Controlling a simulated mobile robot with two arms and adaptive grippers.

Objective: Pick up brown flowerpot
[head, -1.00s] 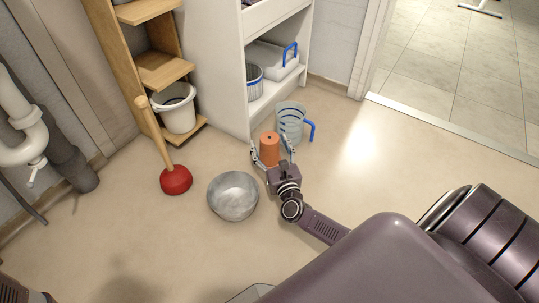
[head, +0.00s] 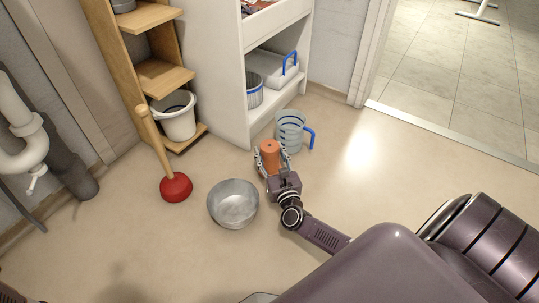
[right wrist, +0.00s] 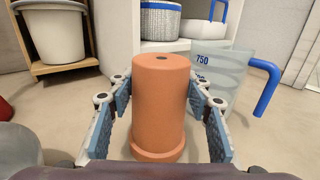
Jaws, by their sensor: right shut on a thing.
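The brown flowerpot (head: 270,156) is orange-brown and stands upside down, its wider rim at the bottom and a small hole on top. In the right wrist view the flowerpot (right wrist: 160,105) fills the middle. My right gripper (head: 272,165) is around it, one finger on each side. In the right wrist view the gripper's pads (right wrist: 160,108) flank the pot's sides; the gripper is shut on it. Whether the pot touches the floor cannot be told. My left gripper is not in view.
A clear measuring jug (head: 290,131) with a blue handle stands just behind the pot. A metal bowl (head: 233,203) is to the left, then a red plunger (head: 175,187). A white shelf (head: 215,80) and a wooden shelf (head: 165,75) stand behind. Floor to the right is clear.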

